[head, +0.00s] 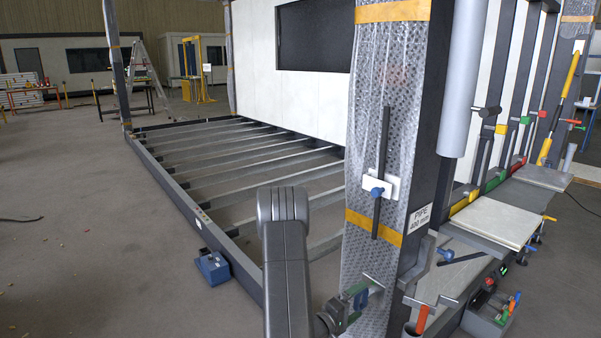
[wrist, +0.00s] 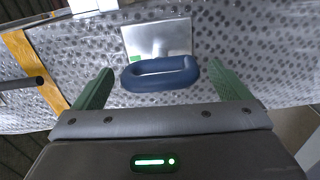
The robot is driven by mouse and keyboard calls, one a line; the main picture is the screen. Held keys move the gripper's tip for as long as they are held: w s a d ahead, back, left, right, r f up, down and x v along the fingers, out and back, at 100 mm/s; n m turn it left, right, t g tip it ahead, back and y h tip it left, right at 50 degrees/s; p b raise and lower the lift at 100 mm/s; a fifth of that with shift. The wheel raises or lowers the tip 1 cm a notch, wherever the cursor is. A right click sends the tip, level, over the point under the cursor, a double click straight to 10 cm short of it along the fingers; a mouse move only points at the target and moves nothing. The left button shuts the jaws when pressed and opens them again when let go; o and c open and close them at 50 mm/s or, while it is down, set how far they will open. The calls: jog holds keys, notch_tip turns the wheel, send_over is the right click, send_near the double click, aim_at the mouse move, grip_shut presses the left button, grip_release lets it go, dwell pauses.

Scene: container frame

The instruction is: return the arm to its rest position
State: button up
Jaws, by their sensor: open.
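My arm (head: 285,255) rises in front of the wrapped post in the head view and bends down to the right. My gripper (head: 358,294) is low at the post, partly hidden by its own links. In the wrist view my gripper (wrist: 162,72) is open, with one green finger on each side. A blue oval loop (wrist: 160,75) lies in the space between the fingers, in front of a shiny metal plate (wrist: 157,42) on the post's bubble wrap. I see gaps between the loop and both fingers. Contact in depth cannot be told.
The wrapped post (head: 374,140) stands close beside my arm, with a dark bar (head: 381,165) on it. A workbench with a pale board (head: 492,221) and clamps is at the right. A blue box (head: 212,267) sits by the floor frame (head: 190,206). Open floor lies left.

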jog(key=shift+w+d, duration=0.1)
jog(key=shift+d, duration=0.05)
jog(key=v, duration=1.4)
jog(key=x, duration=1.4)
jog(key=shift+d, duration=0.1)
jog(key=shift+f+m+b, duration=0.2)
jog(key=shift+m+b, duration=0.2)
jog(key=shift+b, duration=0.05)
jog(key=m+b, duration=0.3)
jog(key=m, duration=0.1)
jog(key=m+b, duration=0.2)
jog(key=m, duration=0.2)
jog(key=shift+b, duration=0.35)
jog(key=m+b, duration=0.4)
jog(key=m, duration=0.1)
jog(key=shift+m+b, duration=0.35)
jog(key=shift+m, duration=0.05)
jog(key=shift+r+m+b, duration=0.15)
jog(key=shift+m+b, duration=0.65)
jog(key=shift+m, duration=0.4)
